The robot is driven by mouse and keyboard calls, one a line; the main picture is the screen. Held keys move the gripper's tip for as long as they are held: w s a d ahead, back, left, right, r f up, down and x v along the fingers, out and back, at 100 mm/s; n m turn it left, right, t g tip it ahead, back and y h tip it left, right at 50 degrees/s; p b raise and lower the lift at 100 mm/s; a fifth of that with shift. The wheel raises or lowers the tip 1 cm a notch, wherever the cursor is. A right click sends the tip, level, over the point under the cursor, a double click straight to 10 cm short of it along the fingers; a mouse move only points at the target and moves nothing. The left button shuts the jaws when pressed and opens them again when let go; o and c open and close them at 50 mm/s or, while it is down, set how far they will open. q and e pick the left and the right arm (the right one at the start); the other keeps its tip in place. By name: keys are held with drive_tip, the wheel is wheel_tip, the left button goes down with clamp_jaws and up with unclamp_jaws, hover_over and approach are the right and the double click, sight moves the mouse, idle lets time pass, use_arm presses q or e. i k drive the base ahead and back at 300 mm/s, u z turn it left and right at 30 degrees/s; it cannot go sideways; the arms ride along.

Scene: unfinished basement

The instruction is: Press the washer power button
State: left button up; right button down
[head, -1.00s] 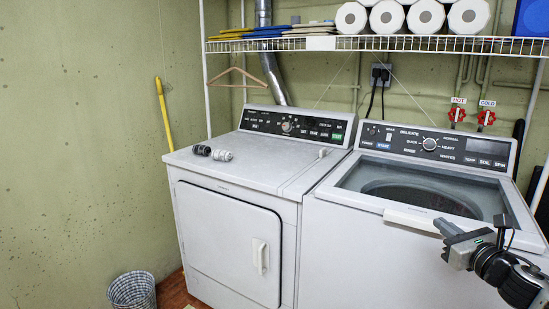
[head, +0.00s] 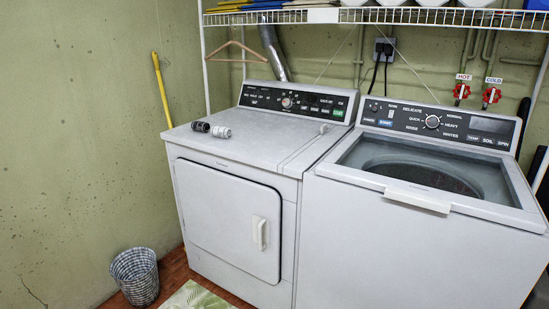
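The washer (head: 385,245) is the white top-loading machine on the right, with a dark glass lid (head: 430,172) that is down. Its black control panel (head: 440,125) runs along the back, with a round dial (head: 432,122), small buttons and printed labels. Small controls, one of them by a blue label (head: 385,124), sit at the panel's left end. The print is too small to tell which is the power button. Neither gripper is in view.
A white dryer (head: 235,205) stands left of the washer, with two small dark-and-white items (head: 211,130) on top. A wire shelf (head: 400,15) crosses above. A wicker basket (head: 135,278) and a patterned mat (head: 196,296) are on the floor. Red valves (head: 461,91) are behind the washer.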

sight(365, 119)
drive_tip(key=u, duration=0.05)
drive_tip(key=k, duration=0.5)
drive_tip(key=z, duration=0.9)
drive_tip(key=i, duration=0.9)
drive_tip(key=z, duration=0.3)
